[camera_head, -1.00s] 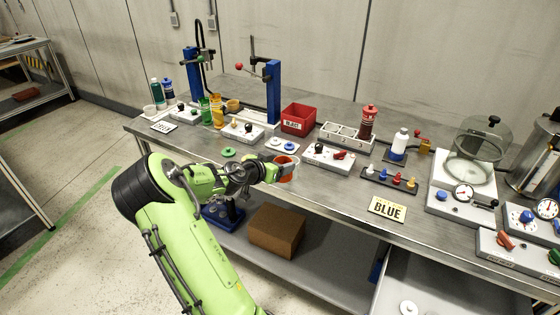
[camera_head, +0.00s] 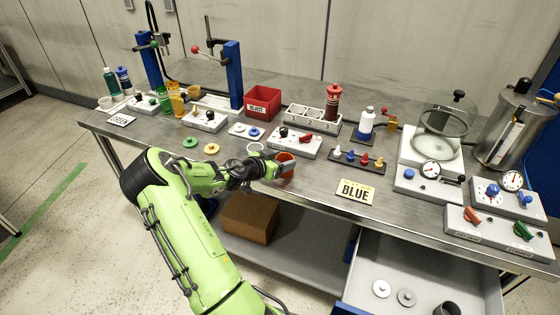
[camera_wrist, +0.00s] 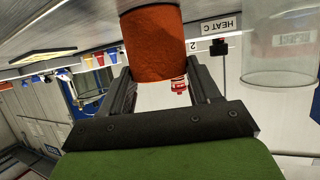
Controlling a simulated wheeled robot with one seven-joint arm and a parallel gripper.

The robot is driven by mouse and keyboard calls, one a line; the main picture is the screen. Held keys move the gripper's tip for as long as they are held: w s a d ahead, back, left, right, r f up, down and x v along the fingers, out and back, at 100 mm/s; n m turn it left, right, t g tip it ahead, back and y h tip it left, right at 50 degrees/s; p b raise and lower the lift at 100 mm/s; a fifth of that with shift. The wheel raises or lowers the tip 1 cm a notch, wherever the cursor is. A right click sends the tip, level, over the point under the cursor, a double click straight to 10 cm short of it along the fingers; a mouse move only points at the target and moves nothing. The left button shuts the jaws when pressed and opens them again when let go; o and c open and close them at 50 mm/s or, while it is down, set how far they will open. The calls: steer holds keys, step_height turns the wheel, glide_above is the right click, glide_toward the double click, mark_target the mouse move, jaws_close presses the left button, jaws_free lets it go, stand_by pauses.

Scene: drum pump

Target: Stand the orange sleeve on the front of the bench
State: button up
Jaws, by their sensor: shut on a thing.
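The orange sleeve (camera_head: 286,166) is a short cylinder at the end of my arm, at the front edge of the bench (camera_head: 310,192). My gripper (camera_head: 272,166) is shut on it from the left. The sleeve looks about upright. I cannot tell whether its lower end touches the bench top.
A clear ring (camera_head: 255,147) stands just behind my gripper. The grey control box (camera_head: 293,142) is behind the sleeve, and a peg strip (camera_head: 357,161) and the BLUE sign (camera_head: 355,191) are to its right. An open drawer (camera_head: 430,285) juts out below. Bare bench lies between sleeve and sign.

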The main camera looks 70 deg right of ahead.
steer(key=shift+f+b, duration=0.1)
steer(key=shift+b, duration=0.2)
steer(key=o, duration=1)
steer(key=shift+r, duration=0.2)
